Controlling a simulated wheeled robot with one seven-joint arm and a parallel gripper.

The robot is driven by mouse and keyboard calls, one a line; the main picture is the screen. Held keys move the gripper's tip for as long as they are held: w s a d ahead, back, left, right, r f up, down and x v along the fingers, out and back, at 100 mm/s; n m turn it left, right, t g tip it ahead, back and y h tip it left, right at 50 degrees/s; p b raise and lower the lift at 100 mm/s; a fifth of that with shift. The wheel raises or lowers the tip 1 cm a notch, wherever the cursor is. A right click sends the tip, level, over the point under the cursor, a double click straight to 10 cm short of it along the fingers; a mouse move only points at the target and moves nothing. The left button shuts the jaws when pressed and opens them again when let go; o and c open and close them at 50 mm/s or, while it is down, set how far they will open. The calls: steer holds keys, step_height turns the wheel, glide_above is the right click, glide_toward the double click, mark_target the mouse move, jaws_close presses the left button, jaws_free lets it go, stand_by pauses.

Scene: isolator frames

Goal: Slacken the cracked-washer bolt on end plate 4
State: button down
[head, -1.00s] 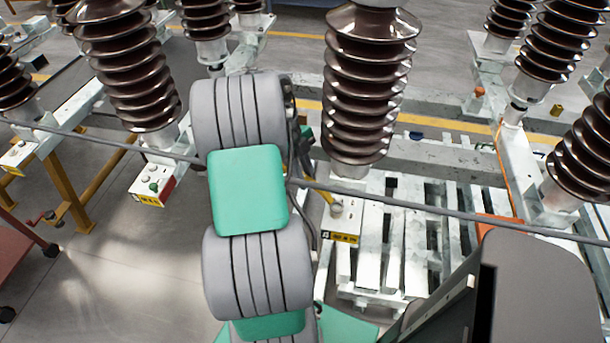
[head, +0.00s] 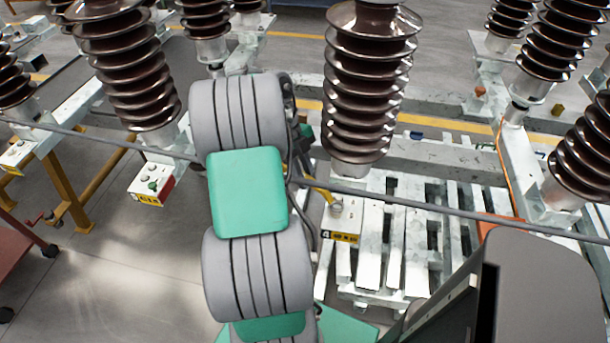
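End plate 4 is a pale metal plate at the end of a frame rail, with a yellow label marked 4 (head: 340,237) on its front. A round bolt head (head: 336,205) sits on top of it, below a brown insulator. A thin yellow piece (head: 318,189) reaches from beside my arm to near this bolt; I cannot tell whether it touches. A crack in the washer is too small to see. My grey and green arm covers the area to the left. My gripper is mostly hidden behind it; only dark parts show at its right edge, and its fingers cannot be made out.
A tall brown ribbed insulator (head: 368,90) stands just behind the plate. A grey bar or cable (head: 430,201) crosses the view in front of the frames. Another end plate with a red and yellow label (head: 150,198) is at left. Grey floor is open at lower left.

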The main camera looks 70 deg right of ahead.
steer(key=shift+f, duration=0.1)
steer(key=shift+f+b, duration=0.3)
steer(key=shift+b, duration=0.15)
steer(key=shift+f+b, duration=0.7)
steer(key=shift+b, duration=0.05)
steer(key=shift+w+a, duration=0.1)
steer(key=shift+a, duration=0.05)
steer(key=s+a+n+t+h+b, duration=0.1)
steer(key=s+a+n+h+b, duration=0.3)
steer(key=a+n, duration=0.75)
step_height(320, 180, up, 7)
steer(key=w+d+p, duration=0.1)
steer(key=p, duration=0.5)
steer(key=shift+w+h, duration=0.2)
steer(key=shift+h, duration=0.1)
